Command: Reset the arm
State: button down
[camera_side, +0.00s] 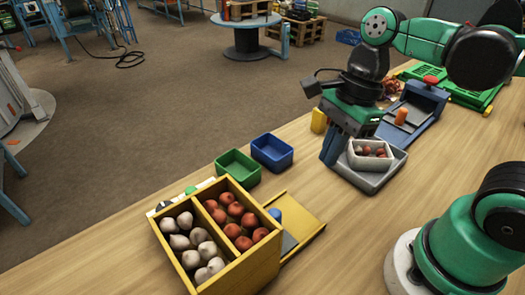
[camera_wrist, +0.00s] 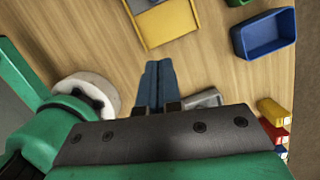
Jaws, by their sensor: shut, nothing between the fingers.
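My gripper (camera_side: 331,160) hangs over the table beside the grey tray, its blue fingers pointing down. In the wrist view the fingers of my gripper (camera_wrist: 159,66) lie together, shut with nothing between them. A yellow two-compartment box (camera_side: 268,262) stands at the front. White sacks (camera_side: 191,242) fill its left compartment and red sacks (camera_side: 237,212) fill its right one.
A green bin (camera_side: 237,168) and a blue bin (camera_side: 272,153) stand behind the box; the blue bin also shows in the wrist view (camera_wrist: 263,36). A yellow board (camera_side: 304,221) lies right of the box. A blue fixture (camera_side: 425,108) stands farther back. Bare wood (camera_side: 340,245) lies in front of the tray.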

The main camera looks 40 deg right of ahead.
jog(key=w+d+n+t+h, duration=0.2)
jog(key=w+d+n+t, duration=0.2)
jog(key=n, duration=1.6)
jog(key=w+t, duration=0.1)
jog(key=t, duration=0.1)
jog(key=shift+w+n+t+h, duration=0.15)
jog(key=shift+n+t+h, duration=0.15)
